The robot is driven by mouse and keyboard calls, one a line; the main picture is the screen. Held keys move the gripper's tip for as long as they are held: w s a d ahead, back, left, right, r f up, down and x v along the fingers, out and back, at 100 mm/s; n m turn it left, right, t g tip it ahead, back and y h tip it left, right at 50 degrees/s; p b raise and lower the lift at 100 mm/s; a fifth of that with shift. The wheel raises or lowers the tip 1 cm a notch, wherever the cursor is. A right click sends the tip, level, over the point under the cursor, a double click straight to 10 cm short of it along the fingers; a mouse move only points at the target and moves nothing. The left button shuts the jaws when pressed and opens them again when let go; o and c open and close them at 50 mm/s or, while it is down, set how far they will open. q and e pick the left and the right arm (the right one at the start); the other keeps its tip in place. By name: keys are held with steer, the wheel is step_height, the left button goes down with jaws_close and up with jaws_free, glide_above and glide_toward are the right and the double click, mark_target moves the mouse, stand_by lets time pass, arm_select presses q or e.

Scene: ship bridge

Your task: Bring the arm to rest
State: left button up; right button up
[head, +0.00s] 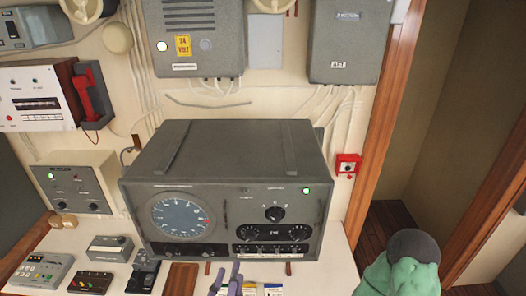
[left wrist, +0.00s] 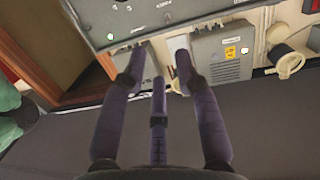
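My left gripper (head: 228,280) shows only its purple fingertips at the bottom edge of the head view, in front of the grey radar-like console (head: 225,180). In the left wrist view my left gripper (left wrist: 160,68) has its purple fingers spread apart, with nothing held between them. The console's panel (left wrist: 150,20) lies beyond the fingertips in that view, and I see no contact. My right gripper is in neither view. Most of my left arm is hidden below the head picture.
The console stands on a pale counter (head: 62,240) with small control boxes (head: 110,247) at its left. A green thing with a dark rounded top (head: 400,265) stands at the lower right. A red handset (head: 88,95) and grey cabinets (head: 350,40) hang on the wall. A doorway opens at the right.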

arm_select(q)
steer(key=w+f+g+b, duration=0.2)
steer(key=w+f+b, duration=0.3)
steer(key=f, duration=0.9)
steer(key=w+f+m+g+b, duration=0.1)
steer(key=w+f+g+b, duration=0.15)
steer(key=f+b, duration=0.75)
steer(key=w+f+g+b, duration=0.2)
steer(key=w+f+g, duration=0.15)
steer(key=f, duration=1.45)
steer(key=s+a+f+n+g+h+b, duration=0.1)
steer(key=s+f+b, duration=0.3)
steer(key=f, duration=0.8)
steer(key=s+a+f+n+g+b, duration=0.1)
steer(key=s+f+g+b, duration=0.3)
steer(key=f, duration=0.8)
steer(key=s+a+f+g+h+b, duration=0.1)
steer(key=s+f+g+b, duration=0.2)
steer(key=f, duration=1)
steer(key=s+b, duration=0.1)
steer(key=s, duration=0.2)
steer(key=shift+a+n+h, duration=0.2)
steer(key=shift+n+h, duration=0.1)
steer(key=shift+n, duration=0.1)
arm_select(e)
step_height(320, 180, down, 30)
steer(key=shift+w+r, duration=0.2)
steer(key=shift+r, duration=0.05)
